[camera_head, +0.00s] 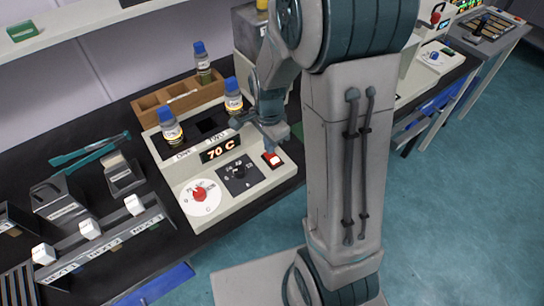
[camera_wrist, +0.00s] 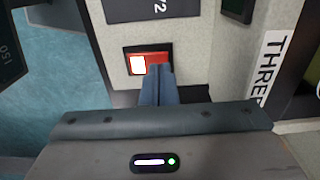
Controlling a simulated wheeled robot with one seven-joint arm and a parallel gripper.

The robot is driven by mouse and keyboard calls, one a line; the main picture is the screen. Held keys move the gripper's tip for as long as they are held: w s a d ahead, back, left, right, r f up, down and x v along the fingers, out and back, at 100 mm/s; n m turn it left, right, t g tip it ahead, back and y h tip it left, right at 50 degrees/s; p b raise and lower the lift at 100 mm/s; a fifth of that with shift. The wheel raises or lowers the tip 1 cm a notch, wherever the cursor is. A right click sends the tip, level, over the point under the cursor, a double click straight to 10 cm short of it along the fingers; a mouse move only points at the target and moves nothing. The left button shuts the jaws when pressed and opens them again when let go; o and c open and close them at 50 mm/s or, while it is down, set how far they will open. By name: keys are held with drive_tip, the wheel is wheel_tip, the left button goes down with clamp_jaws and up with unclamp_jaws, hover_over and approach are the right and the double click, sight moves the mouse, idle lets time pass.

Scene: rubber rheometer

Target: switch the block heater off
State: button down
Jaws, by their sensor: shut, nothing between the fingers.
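The block heater (camera_head: 180,165) is a beige unit on the dark bench, with an orange display (camera_head: 221,149) reading 70 C. Its red rocker switch (camera_head: 272,160) sits at the right of the front panel. In the wrist view the switch (camera_wrist: 138,65) has a bright white left part and a red right part in a black frame. My gripper (camera_head: 277,142) is shut and empty, just above the switch. In the wrist view its fingertips (camera_wrist: 158,70) overlap the lower edge of the red part. I cannot tell whether they touch it.
A wooden rack (camera_head: 150,101) is behind. A grey strip with white switches (camera_head: 90,229) lies at left.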

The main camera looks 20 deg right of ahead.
drive_tip(key=shift+f+b, duration=0.55)
drive_tip(key=shift+f, duration=0.2)
drive_tip(key=shift+r, duration=0.1)
wheel_tip(320, 180, up, 7)
drive_tip(key=p, duration=0.5)
drive_tip(key=shift+p, duration=0.3)
idle(0.5)
